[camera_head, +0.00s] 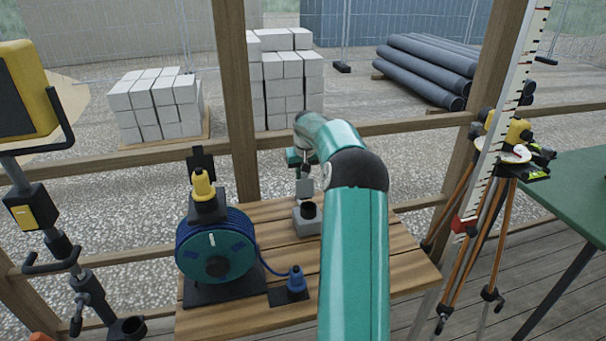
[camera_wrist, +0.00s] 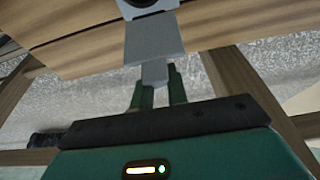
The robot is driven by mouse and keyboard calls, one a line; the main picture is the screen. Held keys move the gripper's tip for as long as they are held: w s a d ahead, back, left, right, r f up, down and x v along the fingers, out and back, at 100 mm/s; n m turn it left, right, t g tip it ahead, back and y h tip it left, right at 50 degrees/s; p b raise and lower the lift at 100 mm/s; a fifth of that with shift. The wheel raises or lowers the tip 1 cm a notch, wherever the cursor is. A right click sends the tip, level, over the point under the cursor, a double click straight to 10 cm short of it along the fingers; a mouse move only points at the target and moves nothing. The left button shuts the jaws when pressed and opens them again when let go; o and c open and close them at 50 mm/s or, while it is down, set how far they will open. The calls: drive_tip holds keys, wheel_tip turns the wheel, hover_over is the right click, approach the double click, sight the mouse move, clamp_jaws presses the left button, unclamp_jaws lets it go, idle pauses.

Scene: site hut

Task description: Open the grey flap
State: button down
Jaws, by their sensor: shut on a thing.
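A small grey box (camera_head: 308,222) with a dark round opening sits on the wooden bench. Its grey flap (camera_head: 304,188) stands raised at the back of the box, and the opening is uncovered. In the wrist view the grey flap (camera_wrist: 153,36) runs from the box (camera_wrist: 141,5) at the top edge down to a narrower tab. My gripper (camera_wrist: 158,78) has its two green fingers shut on that tab. In the head view my gripper (camera_head: 301,160) is just above the flap, partly hidden by my arm.
A blue cable reel (camera_head: 216,258) stands on the bench (camera_head: 240,322) left of the box. Its cable runs to a blue plug (camera_head: 296,279) in front of the box. A tripod (camera_head: 470,235) and a green table (camera_head: 572,185) are at right, a work lamp (camera_head: 28,90) at left.

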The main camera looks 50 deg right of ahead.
drive_tip(key=shift+a+f, duration=0.1)
drive_tip(key=shift+f, duration=0.05)
drive_tip(key=c, duration=1.5)
unclamp_jaws()
drive_tip(key=shift+w+f, duration=0.1)
drive_tip(key=shift+o, duration=0.2)
wheel_tip(320, 180, up, 14)
hover_over(305, 191)
drive_tip(key=shift+f, duration=0.15)
